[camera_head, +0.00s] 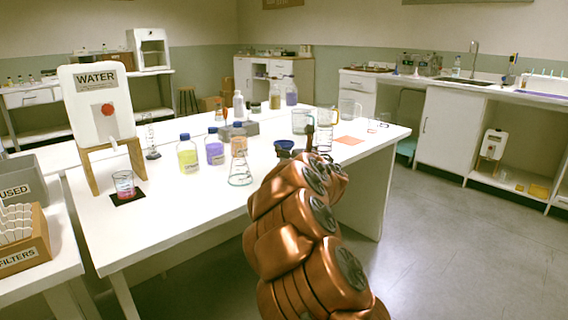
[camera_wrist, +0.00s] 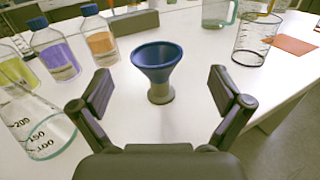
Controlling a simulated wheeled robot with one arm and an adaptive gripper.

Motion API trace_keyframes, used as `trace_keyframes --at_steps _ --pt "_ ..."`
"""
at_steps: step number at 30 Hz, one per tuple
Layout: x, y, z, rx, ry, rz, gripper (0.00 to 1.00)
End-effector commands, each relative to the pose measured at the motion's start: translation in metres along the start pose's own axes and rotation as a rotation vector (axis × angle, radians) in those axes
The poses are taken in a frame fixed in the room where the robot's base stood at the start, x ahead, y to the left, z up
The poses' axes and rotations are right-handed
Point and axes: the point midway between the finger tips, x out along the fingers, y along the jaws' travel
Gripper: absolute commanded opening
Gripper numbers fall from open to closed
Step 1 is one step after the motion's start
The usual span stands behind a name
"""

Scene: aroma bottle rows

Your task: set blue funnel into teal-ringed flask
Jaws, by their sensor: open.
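The blue funnel (camera_wrist: 157,62) stands upright, wide mouth up, on a small grey-beige holder (camera_wrist: 160,94) in the wrist view. In the head view the funnel (camera_head: 285,145) shows just left of my arm. My gripper (camera_wrist: 160,92) is open and empty. Its two fingers are spread left and right of the funnel, on the near side, not touching it. A clear conical flask (camera_wrist: 32,125) with volume marks is at the left of the wrist view, partly cut off.
Capped bottles with yellow (camera_head: 188,155), purple (camera_head: 215,149) and orange (camera_wrist: 100,40) liquid stand behind the flask. A beaker (camera_wrist: 256,40) and a jug (camera_wrist: 218,12) stand back right. The white table is clear around the holder; its right edge is close.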

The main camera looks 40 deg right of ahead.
Motion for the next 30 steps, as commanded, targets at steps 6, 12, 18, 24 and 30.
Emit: trace_keyframes --at_steps 6,12,18,24,30 --pt "0.007 0.002 -0.010 -0.057 -0.011 0.041 1.00" --pt "0.022 0.003 -0.012 -0.054 -0.008 0.040 1.00" --pt "0.031 0.003 -0.011 -0.054 -0.009 0.038 1.00" --pt "0.041 0.004 -0.013 -0.053 -0.011 0.039 1.00" --pt "0.061 0.005 -0.017 -0.051 -0.011 0.039 1.00"
